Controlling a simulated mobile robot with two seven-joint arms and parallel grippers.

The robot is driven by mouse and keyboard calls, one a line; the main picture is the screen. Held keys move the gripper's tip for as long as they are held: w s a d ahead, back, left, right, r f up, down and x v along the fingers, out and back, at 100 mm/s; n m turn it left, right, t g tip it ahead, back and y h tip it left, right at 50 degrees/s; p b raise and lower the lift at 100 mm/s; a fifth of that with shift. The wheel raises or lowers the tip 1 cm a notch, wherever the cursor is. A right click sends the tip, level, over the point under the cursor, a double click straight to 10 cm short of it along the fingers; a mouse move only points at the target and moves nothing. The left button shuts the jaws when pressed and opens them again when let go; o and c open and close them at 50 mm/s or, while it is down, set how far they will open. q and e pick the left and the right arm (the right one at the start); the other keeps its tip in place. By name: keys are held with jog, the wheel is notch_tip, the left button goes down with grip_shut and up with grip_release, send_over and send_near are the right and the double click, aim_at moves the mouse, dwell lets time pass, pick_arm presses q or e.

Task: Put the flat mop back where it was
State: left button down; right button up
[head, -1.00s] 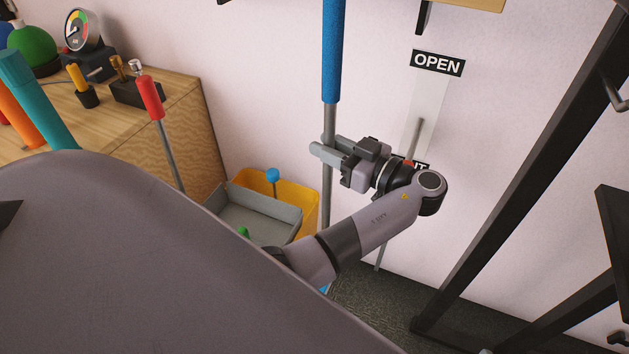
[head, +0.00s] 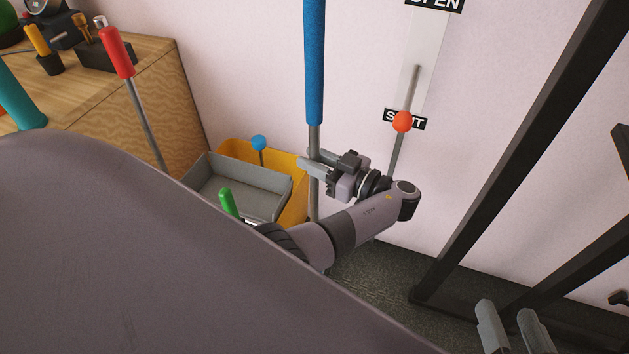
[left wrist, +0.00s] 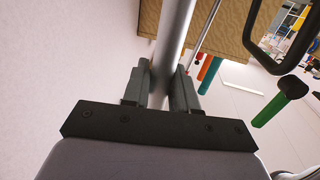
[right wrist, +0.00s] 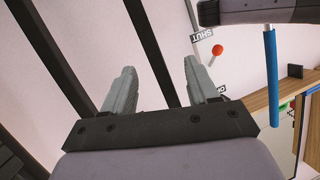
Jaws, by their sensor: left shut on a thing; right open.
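The flat mop has a blue grip (head: 314,60) and a grey pole and stands about upright near the wall. My left gripper (head: 308,166) is shut on the grey pole just below the blue grip. In the left wrist view the pole (left wrist: 175,40) runs between the fingers (left wrist: 161,92). The mop's foot is hidden behind my arm. The blue grip also shows in the right wrist view (right wrist: 271,70). My right gripper (head: 515,330) is open and empty at the lower right, and its spread fingers show in the right wrist view (right wrist: 158,92).
A yellow bucket (head: 292,206) with a grey tray (head: 240,194) stands left of the pole. A wooden bench (head: 165,95) is at the left. A lever with an orange knob (head: 402,121) is on the wall by a SHUT label. A black frame (head: 500,170) stands right.

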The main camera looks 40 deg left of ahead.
pick_arm(q)
notch_tip(320, 180, down, 4)
jog(key=shift+f+b, duration=0.1)
jog(key=shift+b, duration=1.1)
pick_arm(e)
jog(key=shift+s+d+r+n+t, duration=0.1)
jog(key=shift+s+d+n+t, duration=0.15)
jog(key=shift+d+n+t, duration=0.4)
pick_arm(q)
jog(key=shift+f, duration=0.1)
pick_arm(e)
jog(key=shift+d, duration=0.2)
pick_arm(q)
jog(key=c, duration=0.9)
grip_release()
jog(key=shift+f, duration=0.1)
pick_arm(e)
jog(key=shift+d, duration=0.1)
